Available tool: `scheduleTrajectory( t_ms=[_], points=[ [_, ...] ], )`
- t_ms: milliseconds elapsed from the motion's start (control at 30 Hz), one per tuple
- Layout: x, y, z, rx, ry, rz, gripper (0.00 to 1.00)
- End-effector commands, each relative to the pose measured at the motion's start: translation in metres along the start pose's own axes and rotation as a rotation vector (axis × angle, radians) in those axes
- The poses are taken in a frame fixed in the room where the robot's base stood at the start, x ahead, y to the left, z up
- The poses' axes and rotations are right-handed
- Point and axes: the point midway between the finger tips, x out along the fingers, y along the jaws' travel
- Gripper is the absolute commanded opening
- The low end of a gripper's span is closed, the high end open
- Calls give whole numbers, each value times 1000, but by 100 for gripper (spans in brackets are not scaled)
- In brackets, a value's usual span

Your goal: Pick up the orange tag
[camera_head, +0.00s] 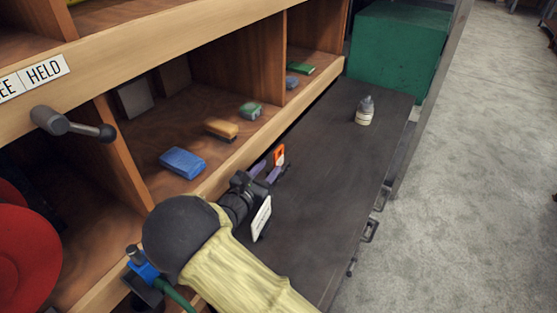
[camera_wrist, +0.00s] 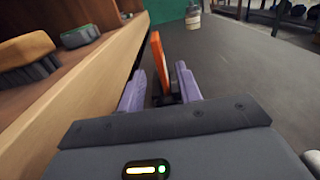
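The orange tag (camera_head: 279,154) stands upright on the dark bench top, close to the shelf's front edge, with a pale patch on its face. In the wrist view the orange tag (camera_wrist: 160,62) shows nearly edge-on ahead of my palm, between the lines of my two purple fingers. My gripper (camera_head: 268,168) reaches low over the bench toward it. In the wrist view my gripper (camera_wrist: 161,82) is open, with a gap beside the tag. I cannot tell whether either finger touches it. The tag's lower end is partly hidden by dark parts.
The wooden shelf lip (camera_head: 228,168) runs close along my gripper's left. A small bottle (camera_head: 364,112) and a green box (camera_head: 398,50) stand farther back. The bench right of my gripper is clear.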

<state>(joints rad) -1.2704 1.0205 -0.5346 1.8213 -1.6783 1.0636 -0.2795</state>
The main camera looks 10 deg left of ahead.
Motion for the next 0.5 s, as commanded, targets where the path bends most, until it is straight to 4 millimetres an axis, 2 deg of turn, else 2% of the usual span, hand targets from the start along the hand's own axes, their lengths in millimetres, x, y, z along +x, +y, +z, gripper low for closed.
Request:
scheduleTrajectory(
  t_ms=[167, 400, 500],
  points=[
    [17, -1, 1, -1, -2, -3, 35],
    [54, -1, 1, -1, -2, -3, 35],
    [60, -1, 0, -1, -1, -1, 35]
  ],
)
